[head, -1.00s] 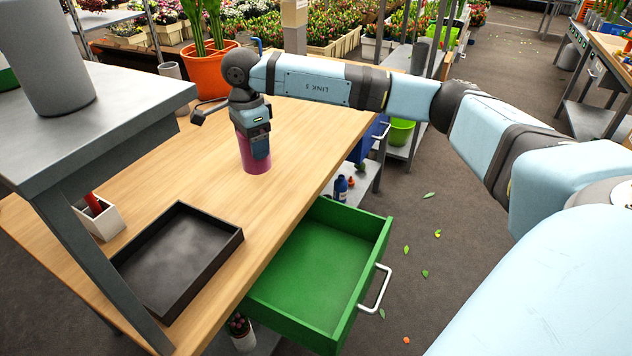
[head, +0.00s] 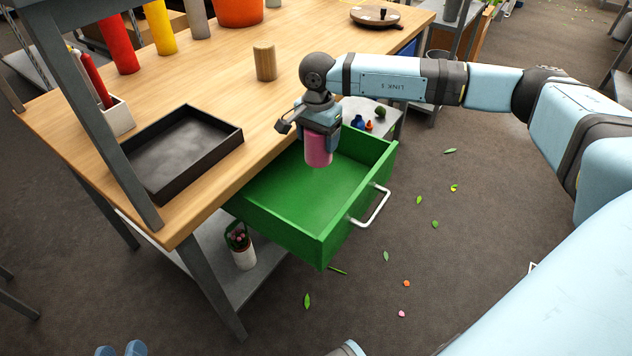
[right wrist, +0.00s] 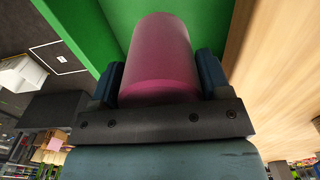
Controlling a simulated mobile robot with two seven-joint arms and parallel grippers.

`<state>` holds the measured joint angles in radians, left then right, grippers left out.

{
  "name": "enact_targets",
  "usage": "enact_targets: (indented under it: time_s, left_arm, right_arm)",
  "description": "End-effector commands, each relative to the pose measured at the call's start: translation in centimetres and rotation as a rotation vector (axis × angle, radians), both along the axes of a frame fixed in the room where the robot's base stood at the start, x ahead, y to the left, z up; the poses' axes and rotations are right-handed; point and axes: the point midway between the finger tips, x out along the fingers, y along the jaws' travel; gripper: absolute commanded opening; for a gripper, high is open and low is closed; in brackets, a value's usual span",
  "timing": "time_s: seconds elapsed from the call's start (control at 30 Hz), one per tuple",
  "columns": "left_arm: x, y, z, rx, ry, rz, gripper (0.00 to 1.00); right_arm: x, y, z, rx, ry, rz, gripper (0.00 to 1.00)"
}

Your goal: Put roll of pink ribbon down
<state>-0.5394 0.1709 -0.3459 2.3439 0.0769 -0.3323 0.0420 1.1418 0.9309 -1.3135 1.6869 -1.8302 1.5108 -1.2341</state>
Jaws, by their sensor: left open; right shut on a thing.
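The roll of pink ribbon (head: 318,152) is a pink cylinder, held upright in my right gripper (head: 320,140). In the right wrist view the roll (right wrist: 160,55) sits between the two blue fingers. The roll is over the back part of the open green drawer (head: 285,235); I cannot tell whether its lower end touches the drawer floor. The drawer looks empty otherwise. My left gripper (head: 122,349) shows only its blue fingertips, apart and empty, at the bottom left edge of the head view.
On the wooden table (head: 215,95) are a black tray (head: 190,185), a wooden cylinder (head: 265,62) and a white holder (head: 115,118). Red, yellow and grey rolls stand at the back. The drawer's metal handle (head: 375,207) sticks out right. A flower pot (head: 243,257) stands on the lower shelf.

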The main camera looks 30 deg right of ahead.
Motion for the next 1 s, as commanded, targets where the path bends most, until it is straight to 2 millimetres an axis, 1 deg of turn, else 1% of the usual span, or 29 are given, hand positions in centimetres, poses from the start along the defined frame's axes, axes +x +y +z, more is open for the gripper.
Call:
enact_targets:
  time_s: [0.03, 0.1, 0.23, 0.3, 0.47, 0.53, 0.67, 0.7, 0.8, 0.9, 1.0]
  left_arm:
    - [0.1, -0.2, 0.3, -0.014, -0.026, -0.005, 0.43]
    - [0.2, -0.5, 1.0, -0.035, -0.060, -0.013, 0.43]
    - [0.2, -0.9, 2.2, -0.067, -0.109, -0.023, 0.43]
    - [0.2, -1.1, 2.7, -0.079, -0.126, -0.026, 0.43]
    - [0.2, -1.2, 3.2, -0.091, -0.146, -0.030, 0.43]
    - [0.2, -1.3, 3.3, -0.097, -0.155, -0.033, 0.43]
    - [0.1, -1.6, 3.8, -0.123, -0.190, -0.042, 0.43]
    - [0.0, -1.7, 4.1, -0.132, -0.204, -0.045, 0.43]
    - [-0.1, -1.8, 4.9, -0.154, -0.235, -0.052, 0.43]
    - [-0.2, -1.9, 5.8, -0.167, -0.259, -0.056, 0.43]
    - [-0.1, -2.0, 6.0, -0.170, -0.265, -0.059, 0.43]
  right_arm:
    - [0.0, 0.0, -1.7, 0.001, 0.001, 0.000, 0.46]
    - [0.0, 0.0, -3.5, 0.001, 0.001, -0.001, 0.46]
    - [0.0, 0.0, -6.0, 0.000, -0.001, -0.002, 0.46]
    - [0.0, 0.0, -6.8, 0.000, 0.000, -0.003, 0.46]
    - [0.0, 0.0, -7.7, 0.000, -0.001, -0.002, 0.46]
    - [0.0, 0.0, -8.4, 0.000, 0.000, -0.002, 0.46]
    - [0.0, 0.0, -10.5, 0.000, 0.000, -0.003, 0.46]
    - [0.0, 0.0, -11.3, 0.000, 0.000, -0.003, 0.46]
    - [0.0, 0.0, -12.8, 0.001, 0.000, -0.003, 0.46]
    - [0.0, 0.0, -13.2, 0.000, -0.001, -0.003, 0.46]
    - [0.0, 0.0, -13.1, 0.000, -0.001, -0.003, 0.46]
